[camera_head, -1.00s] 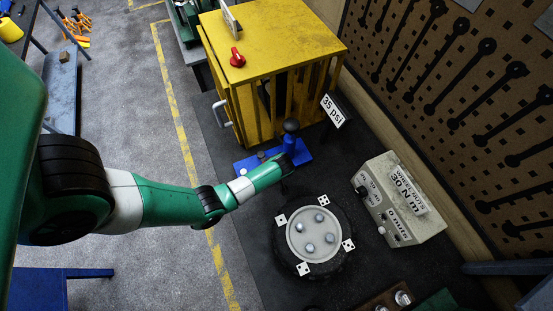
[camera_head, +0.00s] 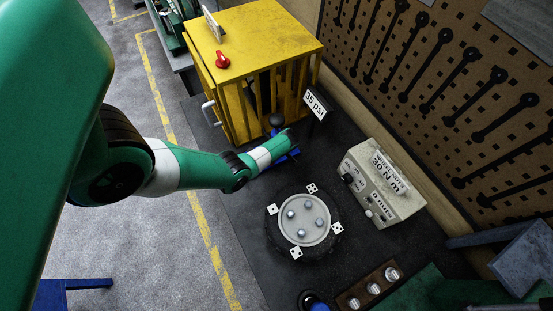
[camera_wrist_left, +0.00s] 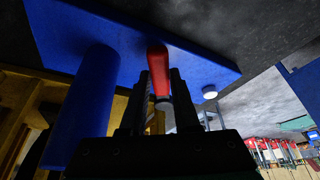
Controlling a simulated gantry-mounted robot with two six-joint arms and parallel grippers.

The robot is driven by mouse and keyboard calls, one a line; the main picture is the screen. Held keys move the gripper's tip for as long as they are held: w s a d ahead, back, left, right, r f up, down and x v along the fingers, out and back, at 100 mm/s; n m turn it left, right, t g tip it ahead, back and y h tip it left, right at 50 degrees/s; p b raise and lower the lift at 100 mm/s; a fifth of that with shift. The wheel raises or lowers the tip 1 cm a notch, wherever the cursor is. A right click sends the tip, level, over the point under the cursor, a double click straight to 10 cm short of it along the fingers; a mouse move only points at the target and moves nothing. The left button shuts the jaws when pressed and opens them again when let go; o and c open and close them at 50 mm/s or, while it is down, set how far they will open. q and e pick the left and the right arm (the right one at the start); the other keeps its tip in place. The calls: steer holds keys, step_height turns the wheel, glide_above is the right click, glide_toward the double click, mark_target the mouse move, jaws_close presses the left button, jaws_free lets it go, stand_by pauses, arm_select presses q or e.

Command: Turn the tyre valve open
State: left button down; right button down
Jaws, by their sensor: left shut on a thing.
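My left gripper (camera_wrist_left: 160,85) is shut on a red handle (camera_wrist_left: 158,65) with a grey end, in the left wrist view. The handle stands between the two dark fingers, against a blue plate (camera_wrist_left: 215,65), with a blue cylinder (camera_wrist_left: 85,105) beside it. In the head view my left arm reaches over the blue base (camera_head: 292,155) and hides the fingers, the handle and most of that base. A red knob (camera_head: 222,61) sits on top of the yellow cage (camera_head: 262,40). I cannot tell by sight which red part is the tyre valve. My right gripper is not in view.
A black post with a ball top (camera_head: 277,120) stands close beside my left arm. A 35 psi sign (camera_head: 315,105) is right of the cage. A wheel (camera_head: 305,222) lies in front, with a grey control box (camera_head: 383,183) to its right.

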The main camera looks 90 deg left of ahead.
arm_select(q)
steer(key=c, duration=0.6)
jaws_free()
steer(key=shift+c, duration=0.2)
steer(key=p+v, duration=0.4)
steer(key=v, duration=0.7)
steer(key=shift+r, duration=0.35)
